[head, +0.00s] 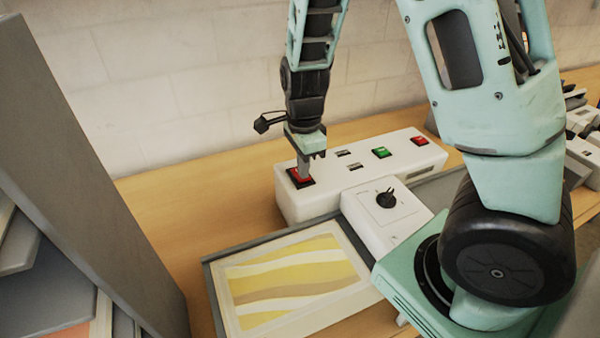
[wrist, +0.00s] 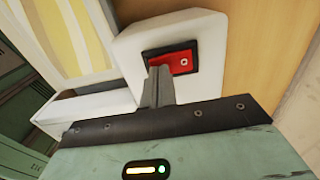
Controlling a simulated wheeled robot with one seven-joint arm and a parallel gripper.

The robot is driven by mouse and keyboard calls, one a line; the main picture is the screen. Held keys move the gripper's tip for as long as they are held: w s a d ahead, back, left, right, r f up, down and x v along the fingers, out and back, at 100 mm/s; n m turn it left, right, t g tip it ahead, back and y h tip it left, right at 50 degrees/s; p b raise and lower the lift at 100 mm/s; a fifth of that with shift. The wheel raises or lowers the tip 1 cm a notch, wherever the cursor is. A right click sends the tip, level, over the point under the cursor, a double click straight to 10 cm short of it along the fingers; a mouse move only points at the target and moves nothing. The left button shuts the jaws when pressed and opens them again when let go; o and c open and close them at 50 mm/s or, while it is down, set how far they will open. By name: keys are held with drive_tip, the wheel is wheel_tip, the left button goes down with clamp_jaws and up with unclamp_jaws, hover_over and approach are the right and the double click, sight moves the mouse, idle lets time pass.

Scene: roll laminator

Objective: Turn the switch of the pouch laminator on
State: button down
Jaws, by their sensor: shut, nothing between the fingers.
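The pouch laminator (head: 338,202) is a long white machine on the wooden bench. A red rocker switch (head: 300,177) in a black frame sits at the left end of its top; it also shows in the wrist view (wrist: 183,62). My gripper (head: 305,174) points down at this switch, with its fingers shut and empty. In the wrist view the fingertips (wrist: 160,72) overlap the switch's near left edge. I cannot tell whether they touch it. A green button (head: 382,152) and another red button (head: 419,141) are further right on the machine.
A white box with a black knob (head: 387,199) stands in front of the laminator. A framed yellow striped sheet (head: 290,280) lies at the front. A grey panel (head: 85,170) rises at the left. Bare bench (head: 165,205) lies left of the laminator.

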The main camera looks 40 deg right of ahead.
drive_tip(key=shift+f, duration=0.35)
drive_tip(key=shift+r, duration=0.1)
wheel_tip(320, 180, up, 7)
drive_tip(key=p, duration=0.7)
idle(0.7)
